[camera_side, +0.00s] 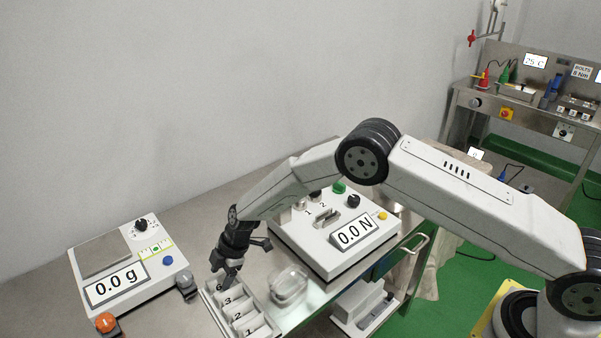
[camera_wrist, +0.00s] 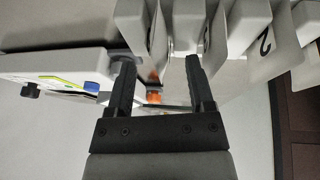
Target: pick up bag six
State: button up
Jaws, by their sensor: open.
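A white rack (camera_side: 264,327) with numbered compartments stands at the bottom of the side view. The marks 1, 2 and 3 read clearly there; a mark that looks like 6 (camera_side: 219,286) lies just under my gripper (camera_side: 230,275). I cannot make out bag six itself. In the wrist view my gripper (camera_wrist: 158,64) is open, its two black fingers apart, with their tips at the pale rack dividers (camera_wrist: 245,25). A pale thin piece (camera_wrist: 186,28) stands between dividers near the right finger; I cannot tell if it is a bag. A tag marked 2 (camera_wrist: 265,44) shows to the right.
A scale (camera_side: 151,285) reading 0.0 g stands left of the rack, with an orange knob (camera_side: 105,322) in front. A clear container (camera_side: 289,286) lies right of the rack. A force tester (camera_side: 372,247) reading 0.0 N stands behind it, near my arm.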

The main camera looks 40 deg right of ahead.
jog(key=shift+a+f, duration=0.25)
jog(key=shift+f, duration=0.2)
grip_shut()
dwell(0.3)
